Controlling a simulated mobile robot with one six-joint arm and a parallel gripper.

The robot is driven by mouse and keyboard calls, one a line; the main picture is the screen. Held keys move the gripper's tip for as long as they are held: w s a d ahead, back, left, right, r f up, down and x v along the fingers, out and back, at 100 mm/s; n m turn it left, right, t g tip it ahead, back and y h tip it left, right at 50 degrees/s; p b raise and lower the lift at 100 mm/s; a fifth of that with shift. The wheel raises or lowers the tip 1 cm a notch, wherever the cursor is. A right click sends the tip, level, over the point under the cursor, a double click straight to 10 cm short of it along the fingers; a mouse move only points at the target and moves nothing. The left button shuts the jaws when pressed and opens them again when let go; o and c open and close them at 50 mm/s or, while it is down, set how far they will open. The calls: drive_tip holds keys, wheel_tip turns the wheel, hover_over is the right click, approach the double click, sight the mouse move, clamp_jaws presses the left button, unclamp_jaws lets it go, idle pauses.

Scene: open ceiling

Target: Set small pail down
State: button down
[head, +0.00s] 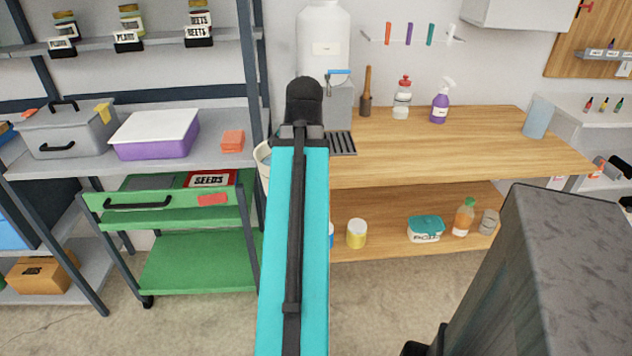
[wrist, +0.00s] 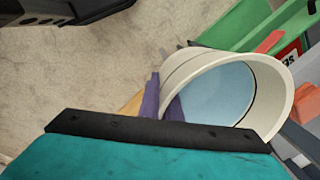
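The small pail (wrist: 275,82) is cream-white with a pale blue inside and fills the middle right of the wrist view, tilted in the picture. In the head view only a strip of the pail (head: 263,153) shows left of my teal arm, in front of the shelving. My gripper (wrist: 162,102) shows as purple fingers at the pail's near left side, one outside the wall and one over the inside; it appears shut on the wall. The fingertips are partly hidden by the black-edged teal link. In the head view my arm hides the gripper.
A green cart (head: 165,210) stands left of the pail, its top holding a seeds packet (head: 210,179). A wooden workbench (head: 440,145) with a lower shelf (head: 390,215) runs to the right. A purple-and-white bin (head: 155,135) sits on the grey shelf. Bare concrete floor (head: 200,320) lies in front.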

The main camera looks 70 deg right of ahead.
drive_tip(key=w+a+r+n+p, duration=0.2)
drive_tip(key=w+a+n+p, duration=0.15)
drive_tip(key=w+a, duration=0.4)
drive_tip(key=w+a+r+n+p, duration=0.2)
drive_tip(key=w+a+p, duration=0.25)
drive_tip(key=w, duration=0.65)
drive_tip(key=w+a+r+n+p, duration=0.25)
drive_tip(key=w+a, duration=0.35)
drive_tip(key=w, duration=0.3)
drive_tip(key=w+a+n+p, duration=0.3)
drive_tip(key=w+a, duration=0.3)
drive_tip(key=a, duration=0.3)
drive_tip(key=w+a+r+n+p, duration=0.1)
drive_tip(key=w+a+n+p, duration=0.2)
drive_tip(key=a, duration=0.7)
drive_tip(key=w+a+r+n+y+p, duration=0.1)
drive_tip(key=w+a+n+p, duration=0.2)
drive_tip(key=w+a, duration=0.5)
drive_tip(key=shift+w+a+n, duration=0.3)
drive_tip(key=shift+a, duration=0.6)
drive_tip(key=shift+a, duration=0.15)
